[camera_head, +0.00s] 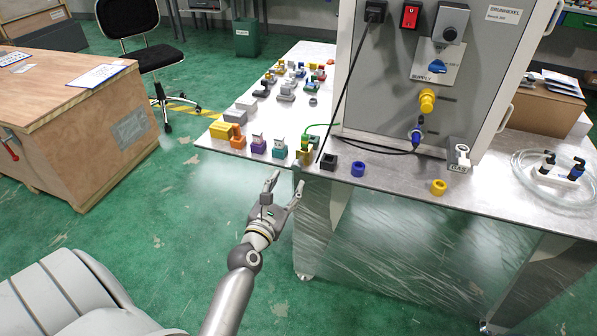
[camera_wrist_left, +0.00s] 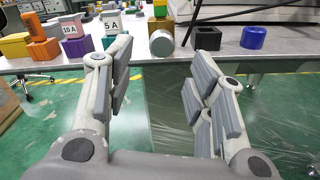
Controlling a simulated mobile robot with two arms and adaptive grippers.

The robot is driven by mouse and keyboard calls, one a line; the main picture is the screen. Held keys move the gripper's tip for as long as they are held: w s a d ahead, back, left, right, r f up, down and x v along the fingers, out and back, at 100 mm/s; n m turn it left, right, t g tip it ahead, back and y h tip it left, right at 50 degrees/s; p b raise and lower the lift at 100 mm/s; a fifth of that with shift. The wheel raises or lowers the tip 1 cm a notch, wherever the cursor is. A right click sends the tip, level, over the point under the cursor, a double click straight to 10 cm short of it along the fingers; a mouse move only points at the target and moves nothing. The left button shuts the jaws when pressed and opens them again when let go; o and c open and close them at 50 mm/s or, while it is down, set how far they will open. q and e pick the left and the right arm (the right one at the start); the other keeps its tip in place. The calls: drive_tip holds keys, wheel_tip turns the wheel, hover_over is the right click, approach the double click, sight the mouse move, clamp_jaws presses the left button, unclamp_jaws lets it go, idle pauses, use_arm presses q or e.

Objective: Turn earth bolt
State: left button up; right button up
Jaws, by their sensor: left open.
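What looks like the earth bolt is a small yellow block with a round grey metal front (camera_wrist_left: 161,43). It stands at the table's front edge, and the same yellow piece shows in the head view (camera_head: 304,156) beside a green wire. My left gripper (camera_head: 286,186) is open and empty, in front of the table edge and a little below the top. In the left wrist view its spread fingers (camera_wrist_left: 158,80) point at the table, with the yellow block ahead between them and apart from them. My right gripper is not in view.
A purple block (camera_head: 258,144), a teal block (camera_head: 279,147) and an orange block (camera_head: 237,139) stand left of it. A black square socket (camera_head: 329,162) and a blue ring (camera_head: 358,169) stand right. A grey supply cabinet (camera_head: 385,95) rises behind. The floor before the table is clear.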

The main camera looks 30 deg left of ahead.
sight(296, 169)
use_arm(q)
drive_tip(key=x, duration=0.6)
drive_tip(key=shift+w+d, duration=0.1)
drive_tip(key=shift+w, duration=0.15)
drive_tip(key=c, duration=1)
drive_tip(key=shift+m, duration=0.4)
